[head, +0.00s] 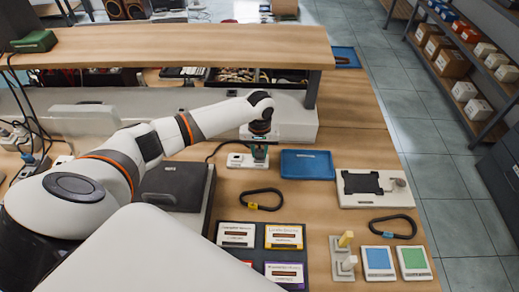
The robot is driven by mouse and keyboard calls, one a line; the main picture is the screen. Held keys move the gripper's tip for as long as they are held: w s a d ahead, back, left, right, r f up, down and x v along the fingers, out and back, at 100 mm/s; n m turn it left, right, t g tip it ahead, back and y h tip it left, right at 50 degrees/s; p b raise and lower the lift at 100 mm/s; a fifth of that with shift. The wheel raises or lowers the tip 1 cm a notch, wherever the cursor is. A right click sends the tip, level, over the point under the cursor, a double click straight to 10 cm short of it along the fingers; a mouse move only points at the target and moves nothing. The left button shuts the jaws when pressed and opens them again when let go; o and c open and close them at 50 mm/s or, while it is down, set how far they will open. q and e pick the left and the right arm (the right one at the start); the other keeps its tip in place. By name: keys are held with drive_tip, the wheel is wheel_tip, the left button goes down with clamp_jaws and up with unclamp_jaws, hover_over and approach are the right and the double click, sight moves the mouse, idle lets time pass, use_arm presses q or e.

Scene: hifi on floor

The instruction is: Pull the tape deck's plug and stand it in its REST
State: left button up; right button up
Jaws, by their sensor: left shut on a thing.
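My left gripper (260,147) points down at the right end of a small white socket block (238,160) on the bench. It is shut on a small greenish thing at that block, which looks like the plug; the fingers hide most of it. I cannot tell whether the plug is still seated or lifted. A dark cable (214,151) curves to the block from the left. A dark, flat box, perhaps the tape deck (172,186), sits left of the block, partly behind my arm. No label reading REST is legible. My right gripper is not in view.
A blue tray (307,164) lies just right of the block. Behind is a raised wooden shelf (180,45). In front are black cable loops (262,199), a dark tray of cassettes (263,238), a white peg block (343,258) and coloured cards (378,262).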

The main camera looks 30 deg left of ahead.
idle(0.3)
use_arm(q)
drive_tip(key=o, duration=1)
drive_tip(key=shift+r+p, duration=2.95)
drive_tip(key=shift+r, duration=5.55)
